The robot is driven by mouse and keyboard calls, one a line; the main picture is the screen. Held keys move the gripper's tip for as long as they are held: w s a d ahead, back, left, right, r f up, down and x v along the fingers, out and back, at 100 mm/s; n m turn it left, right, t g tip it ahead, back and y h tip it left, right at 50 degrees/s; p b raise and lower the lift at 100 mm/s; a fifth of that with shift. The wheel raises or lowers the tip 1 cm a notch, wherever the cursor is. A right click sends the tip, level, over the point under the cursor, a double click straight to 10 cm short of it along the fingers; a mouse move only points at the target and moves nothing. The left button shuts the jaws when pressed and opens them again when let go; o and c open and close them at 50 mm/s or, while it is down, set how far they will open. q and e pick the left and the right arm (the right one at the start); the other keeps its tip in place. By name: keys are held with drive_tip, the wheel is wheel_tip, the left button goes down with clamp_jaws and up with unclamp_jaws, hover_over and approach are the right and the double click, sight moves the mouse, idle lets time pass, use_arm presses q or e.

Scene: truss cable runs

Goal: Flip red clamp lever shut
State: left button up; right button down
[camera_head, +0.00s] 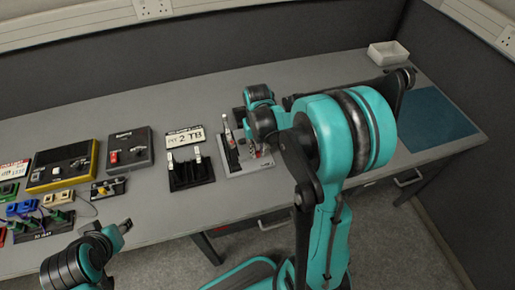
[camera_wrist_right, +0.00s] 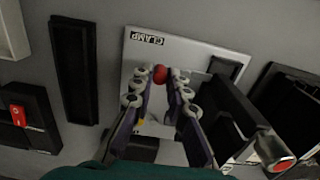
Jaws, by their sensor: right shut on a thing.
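The clamp's pale plate, with a CLAMP label, shows in the right wrist view (camera_wrist_right: 200,52) and at mid-table in the head view (camera_head: 246,166). The red ball knob of its lever (camera_wrist_right: 160,74) sits between the fingertips of my right gripper (camera_wrist_right: 160,84), which is shut on it. The lever below the knob is mostly hidden by the fingers. In the head view my right gripper (camera_head: 258,148) is over the clamp plate, partly covered by my arm. My left gripper (camera_head: 124,227) is at the table's front edge, away from the clamp; its jaws are too small to read.
A black holder (camera_head: 190,173) with a 2 TB sign stands left of the clamp. A grey switch box (camera_head: 130,148) and a yellow-black box (camera_head: 63,165) are farther left. A white bin (camera_head: 388,53) and a teal mat (camera_head: 438,118) lie right. A red-ended cylinder (camera_wrist_right: 274,152) is beside the clamp.

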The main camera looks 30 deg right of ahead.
sight(258, 152)
drive_tip(key=c, duration=1.5)
unclamp_jaws()
wheel_tip(258, 152, up, 12)
drive_tip(key=shift+f, duration=0.1)
drive_tip(key=s+a+n+t, duration=0.1)
drive_tip(key=s+a+t, duration=0.1)
drive_tip(key=s+a, duration=0.1)
drive_tip(key=s+a+n+t, duration=0.1)
drive_tip(key=s+a+t, duration=0.1)
drive_tip(key=s+a, duration=0.2)
drive_tip(key=s+a+t, duration=0.3)
drive_tip(key=shift+s+a+n, duration=0.15)
drive_tip(key=shift+a+n, duration=0.15)
drive_tip(key=shift+n, duration=0.1)
